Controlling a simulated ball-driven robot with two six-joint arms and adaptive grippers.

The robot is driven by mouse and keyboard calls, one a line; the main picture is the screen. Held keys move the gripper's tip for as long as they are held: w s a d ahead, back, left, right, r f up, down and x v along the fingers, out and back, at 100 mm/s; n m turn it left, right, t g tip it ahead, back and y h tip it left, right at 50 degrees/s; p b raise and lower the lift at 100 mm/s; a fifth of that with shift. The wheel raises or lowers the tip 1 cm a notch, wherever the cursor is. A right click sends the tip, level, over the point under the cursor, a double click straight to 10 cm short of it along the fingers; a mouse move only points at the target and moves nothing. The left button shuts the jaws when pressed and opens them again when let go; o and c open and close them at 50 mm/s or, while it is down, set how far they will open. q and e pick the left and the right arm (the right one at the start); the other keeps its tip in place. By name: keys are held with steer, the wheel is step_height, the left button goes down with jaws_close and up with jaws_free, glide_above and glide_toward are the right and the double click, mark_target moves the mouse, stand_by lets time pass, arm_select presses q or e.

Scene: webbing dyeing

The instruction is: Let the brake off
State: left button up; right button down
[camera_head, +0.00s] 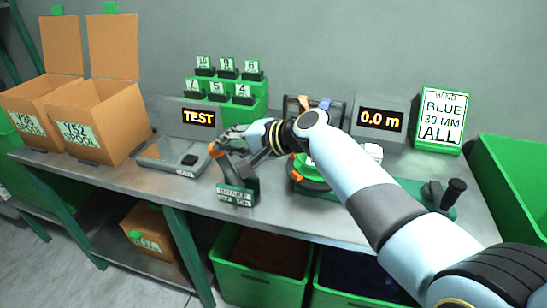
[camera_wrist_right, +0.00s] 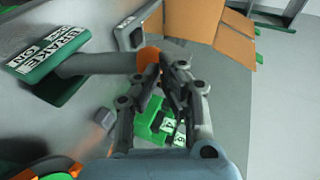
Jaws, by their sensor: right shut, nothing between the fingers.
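The brake has a green base (camera_head: 237,196) with white labels, near the front edge of the bench. Its grey lever (camera_head: 226,168) leans up and left to an orange knob (camera_head: 214,150). In the right wrist view, the base (camera_wrist_right: 40,75) is at left, and the lever (camera_wrist_right: 100,64) runs to the orange knob (camera_wrist_right: 150,57). My right gripper (camera_head: 225,140) is shut and empty, close by the knob. Its fingertips (camera_wrist_right: 165,72) overlap the knob's edge in the wrist view; I cannot tell if they touch. My left gripper is out of view.
A winder with a black crank handle (camera_head: 455,188) stands right of the brake, partly behind my arm. A TEST display (camera_head: 198,117), numbered green holders (camera_head: 243,92) and spool boxes (camera_head: 105,125) stand left and behind. Green bins (camera_head: 262,284) sit below.

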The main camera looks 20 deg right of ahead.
steer(key=shift+w+a, duration=0.3)
steer(key=shift+a, duration=0.15)
steer(key=shift+a, duration=0.1)
stand_by(0.4)
